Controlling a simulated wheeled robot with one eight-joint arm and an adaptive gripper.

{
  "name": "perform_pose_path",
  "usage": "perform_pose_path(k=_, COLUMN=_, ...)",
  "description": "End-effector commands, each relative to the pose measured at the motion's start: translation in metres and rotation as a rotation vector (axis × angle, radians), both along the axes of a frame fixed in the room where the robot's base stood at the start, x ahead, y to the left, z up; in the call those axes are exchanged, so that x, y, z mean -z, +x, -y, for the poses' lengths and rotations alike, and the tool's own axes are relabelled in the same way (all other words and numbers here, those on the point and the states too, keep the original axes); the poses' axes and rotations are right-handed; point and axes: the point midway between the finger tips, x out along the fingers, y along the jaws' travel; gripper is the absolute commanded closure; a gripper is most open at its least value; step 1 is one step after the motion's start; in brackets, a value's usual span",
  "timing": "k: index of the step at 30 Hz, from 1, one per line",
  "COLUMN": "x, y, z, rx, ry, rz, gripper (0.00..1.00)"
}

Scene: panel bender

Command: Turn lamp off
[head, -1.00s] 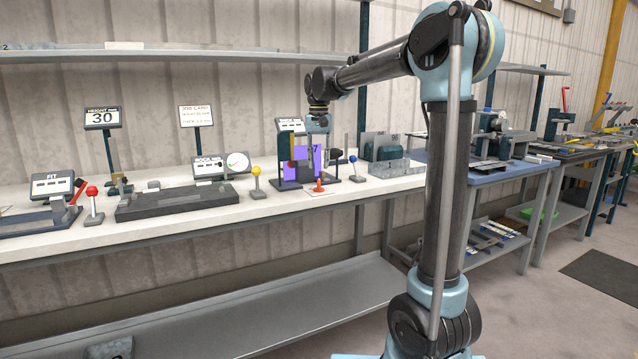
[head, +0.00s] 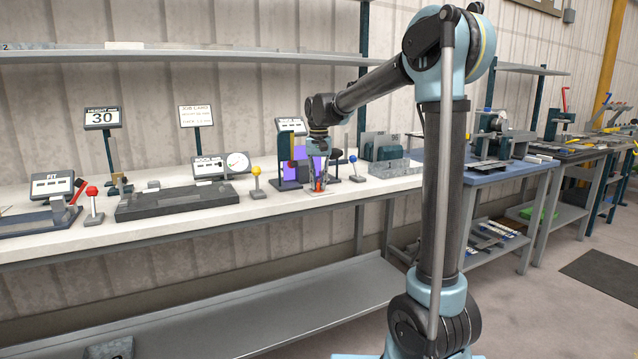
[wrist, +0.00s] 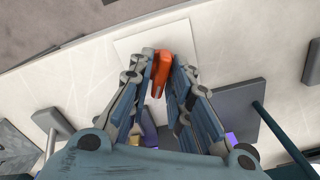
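An orange toggle lever (wrist: 161,74) stands on a white plate (wrist: 190,35) in the wrist view. My gripper (wrist: 164,64) is open, with its fingers on either side of the lever. The left finger is very close to the lever, and I cannot tell whether it touches. In the head view my gripper (head: 319,184) points down over the front of the bench and partly covers the orange lever. A dark stand with a purple lit panel (head: 288,171) is just behind it; I cannot tell whether this is the lamp.
A yellow-knobbed lever (head: 256,183) stands to the left and a blue-knobbed lever (head: 355,168) to the right. A red-knobbed lever (head: 92,200) is farther left, beyond a dark plate (head: 175,203). The bench's front strip (head: 225,214) is clear.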

Motion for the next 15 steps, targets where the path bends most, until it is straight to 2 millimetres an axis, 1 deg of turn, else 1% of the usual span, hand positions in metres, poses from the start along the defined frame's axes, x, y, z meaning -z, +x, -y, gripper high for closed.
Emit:
perform_pose_path(k=11, x=-0.0003, y=0.0000, z=0.0002, rx=-0.009, ry=0.000, rz=0.000, gripper=1.00)
perform_pose_path(k=15, x=-0.0003, y=0.0000, z=0.0002, rx=-0.045, ry=0.000, rz=0.000, gripper=1.00)
